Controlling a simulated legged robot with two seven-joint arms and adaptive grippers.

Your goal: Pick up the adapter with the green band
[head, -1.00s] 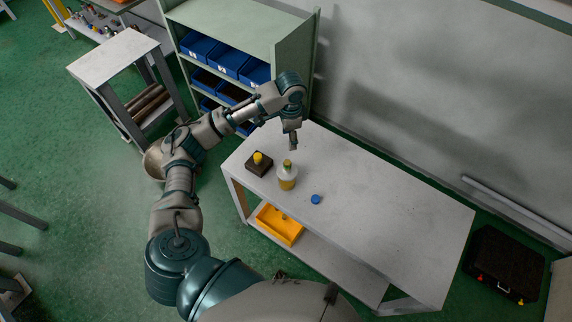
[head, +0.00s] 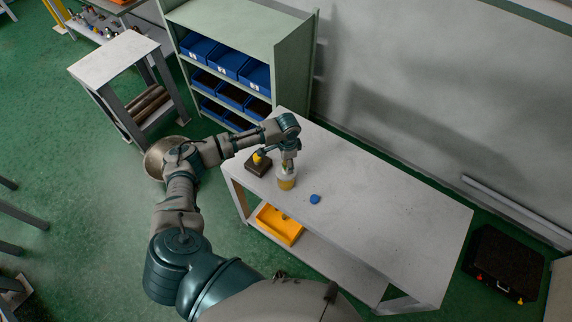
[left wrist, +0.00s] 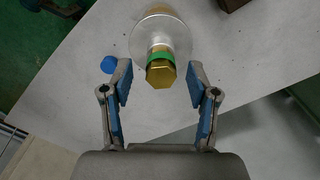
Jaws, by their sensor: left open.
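The adapter with the green band (left wrist: 161,64) shows in the left wrist view as a brass hex fitting with a green ring, in front of a round silvery flange. In the head view its pale and brass body (head: 286,178) stands on the white table, its top hidden by my gripper. My left gripper (head: 288,160) is over the adapter's top. In the left wrist view its open blue-padded fingers (left wrist: 158,84) lie on either side of the brass hex end, with gaps on both sides. My right gripper is not in view.
A dark block with a yellow knob (head: 259,163) stands left of the adapter. A blue cap (head: 315,199) lies to its right, and a yellow tray (head: 279,224) is on the lower shelf. The table's right part (head: 400,220) is clear.

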